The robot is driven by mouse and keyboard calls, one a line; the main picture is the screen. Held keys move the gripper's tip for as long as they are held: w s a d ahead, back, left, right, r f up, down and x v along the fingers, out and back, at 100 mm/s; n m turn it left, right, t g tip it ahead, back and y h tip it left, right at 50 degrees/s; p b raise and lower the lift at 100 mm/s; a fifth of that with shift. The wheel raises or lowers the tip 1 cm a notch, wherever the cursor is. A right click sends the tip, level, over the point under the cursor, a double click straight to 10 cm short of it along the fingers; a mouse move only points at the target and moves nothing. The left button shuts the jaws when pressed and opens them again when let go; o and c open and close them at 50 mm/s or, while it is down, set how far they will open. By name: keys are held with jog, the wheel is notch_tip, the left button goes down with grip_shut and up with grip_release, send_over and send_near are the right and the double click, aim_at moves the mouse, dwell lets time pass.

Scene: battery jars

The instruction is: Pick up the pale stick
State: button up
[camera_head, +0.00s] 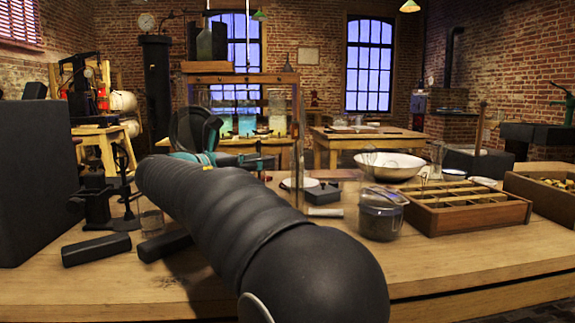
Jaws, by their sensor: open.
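A short pale stick (325,212) lies flat on the wooden bench, just left of a lidded glass jar (381,213) and in front of a small dark block (322,195). My thick black arm reaches from the lower right toward the left across the bench. Beyond it, my gripper (268,161) shows small, with teal and black parts. It is open, above the bench and up and to the left of the stick, apart from it. The arm hides part of the gripper, and its fingertips are hard to make out. I see nothing held in it.
A divided wooden tray (470,222) stands right of the jar, with a white bowl (391,166) behind. A tall wooden frame (297,135) stands near the gripper. Dark blocks (97,249) and a black stand lie at left. The bench front right of my arm is clear.

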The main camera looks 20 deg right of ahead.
aim_at(297, 157)
jog(key=x, duration=1.3)
jog(key=shift+w+d+r+b, duration=0.25)
jog(key=shift+w+b, duration=0.1)
jog(key=shift+w, duration=0.1)
jog(key=shift+a, duration=0.1)
grip_shut()
